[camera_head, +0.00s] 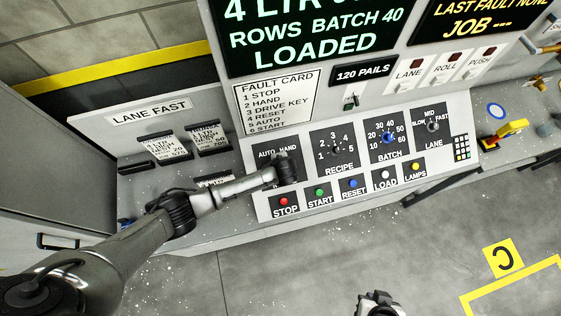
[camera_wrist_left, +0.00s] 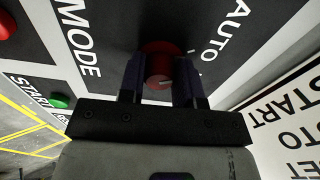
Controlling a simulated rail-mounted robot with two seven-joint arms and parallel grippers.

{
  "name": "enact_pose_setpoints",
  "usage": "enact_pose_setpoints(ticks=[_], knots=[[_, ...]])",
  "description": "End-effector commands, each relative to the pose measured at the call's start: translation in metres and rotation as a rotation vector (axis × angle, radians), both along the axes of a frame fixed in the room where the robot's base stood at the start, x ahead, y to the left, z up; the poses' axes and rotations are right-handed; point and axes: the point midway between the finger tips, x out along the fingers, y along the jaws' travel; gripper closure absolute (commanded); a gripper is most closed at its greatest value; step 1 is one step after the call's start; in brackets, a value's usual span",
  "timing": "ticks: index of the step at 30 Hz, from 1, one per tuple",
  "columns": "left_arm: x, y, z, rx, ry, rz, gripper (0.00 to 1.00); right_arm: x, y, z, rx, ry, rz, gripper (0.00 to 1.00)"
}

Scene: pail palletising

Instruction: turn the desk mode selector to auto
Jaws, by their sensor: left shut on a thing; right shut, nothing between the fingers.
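The mode selector is a red knob (camera_wrist_left: 160,66) on a dark plate in the left wrist view, with MODE printed to its left and AUTO to its right. My left gripper (camera_wrist_left: 161,82) is shut on the knob, one finger on each side. A small pale mark shows on the knob's face; which position it points to is unclear. In the head view my left gripper (camera_head: 283,166) covers the knob on the plate marked AUTO and HAND (camera_head: 276,152). My right gripper (camera_head: 379,301) is shut and empty at the bottom edge, away from the desk.
Beside the mode plate are the recipe dial (camera_head: 336,145), batch dial (camera_head: 389,138) and lane dial (camera_head: 432,126). Below them runs a row of buttons, with red STOP (camera_head: 284,202) and green START (camera_head: 319,193) near my left arm. A fault card (camera_head: 277,100) stands above.

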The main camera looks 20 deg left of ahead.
Motion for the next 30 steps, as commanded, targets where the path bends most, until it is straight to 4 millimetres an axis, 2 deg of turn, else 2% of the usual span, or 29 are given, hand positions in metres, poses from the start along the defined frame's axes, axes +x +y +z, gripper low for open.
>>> enact_pose_setpoints(ticks=[12, 28, 29, 30], knots=[[-0.0005, -0.0007, -0.0001, -0.062, -0.046, 0.134, 0.92, 0.0001, 0.0012, 0.0054, 0.004, 0.000, -0.003, 1.00], [-0.0003, -0.0004, -0.0002, -0.069, -0.052, 0.149, 0.92, 0.0000, -0.0015, 0.0054, -0.005, 0.000, 0.004, 1.00], [-0.0003, -0.0004, -0.0003, -0.069, -0.052, 0.149, 0.67, 0.0000, -0.0016, 0.0054, -0.006, 0.000, 0.004, 1.00], [-0.0003, -0.0004, -0.0003, -0.068, -0.052, 0.148, 0.63, 0.0000, -0.0017, 0.0054, -0.006, 0.000, 0.004, 1.00]])
